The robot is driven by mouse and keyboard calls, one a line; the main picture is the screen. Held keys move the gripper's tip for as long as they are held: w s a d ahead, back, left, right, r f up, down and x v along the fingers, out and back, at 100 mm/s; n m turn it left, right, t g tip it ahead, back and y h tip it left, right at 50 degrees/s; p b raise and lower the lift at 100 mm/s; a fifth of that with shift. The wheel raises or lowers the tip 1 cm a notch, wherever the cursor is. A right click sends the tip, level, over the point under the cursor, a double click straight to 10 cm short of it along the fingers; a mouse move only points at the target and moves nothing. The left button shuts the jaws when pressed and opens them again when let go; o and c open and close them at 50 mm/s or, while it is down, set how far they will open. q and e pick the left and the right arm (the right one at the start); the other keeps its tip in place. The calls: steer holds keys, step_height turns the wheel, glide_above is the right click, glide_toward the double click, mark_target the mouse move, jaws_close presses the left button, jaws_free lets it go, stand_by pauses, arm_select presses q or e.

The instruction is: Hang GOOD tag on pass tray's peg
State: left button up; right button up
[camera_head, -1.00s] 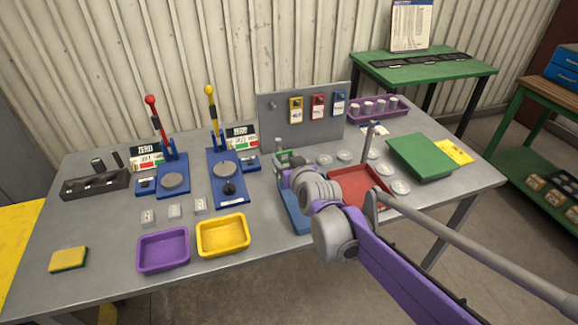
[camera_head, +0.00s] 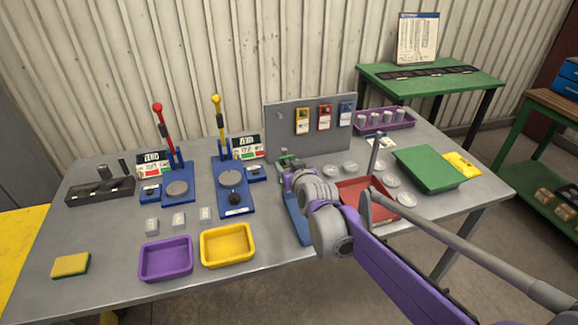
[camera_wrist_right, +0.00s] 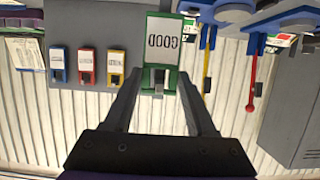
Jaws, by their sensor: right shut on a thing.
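In the right wrist view, which is upside down, my right gripper (camera_wrist_right: 159,80) is shut on the green-framed GOOD tag (camera_wrist_right: 161,42). The tag's white face and lettering show, with a dark slot by the fingertips. In the head view the tag (camera_head: 287,158) shows only as a small green patch in front of the grey board, mostly hidden by my right wrist. A green tray (camera_head: 430,167) lies at the table's right. A grey upright post (camera_head: 375,153) stands by the red tray (camera_head: 350,184); I cannot tell which tray it belongs to. My left gripper is out of view.
The grey board (camera_head: 285,140) carries yellow, red and blue tags and a bare peg at left. Two lever presses (camera_head: 177,188) stand left. Purple (camera_head: 166,275) and yellow (camera_head: 228,261) bins sit in front.

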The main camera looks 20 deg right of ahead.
stand_by(0.4)
steer(key=o, duration=1.4)
steer(key=v, duration=1.1)
steer(key=s+f+g+p, duration=0.3)
steer(key=s+f, duration=0.3)
steer(key=s, duration=0.7)
steer(key=s+f+g+p, duration=0.3)
steer(key=s+f+g, duration=0.2)
steer(key=s, duration=0.8)
steer(key=shift+s+f+g, duration=0.3)
steer(key=shift+s+f, duration=0.05)
steer(key=shift+f, duration=0.3)
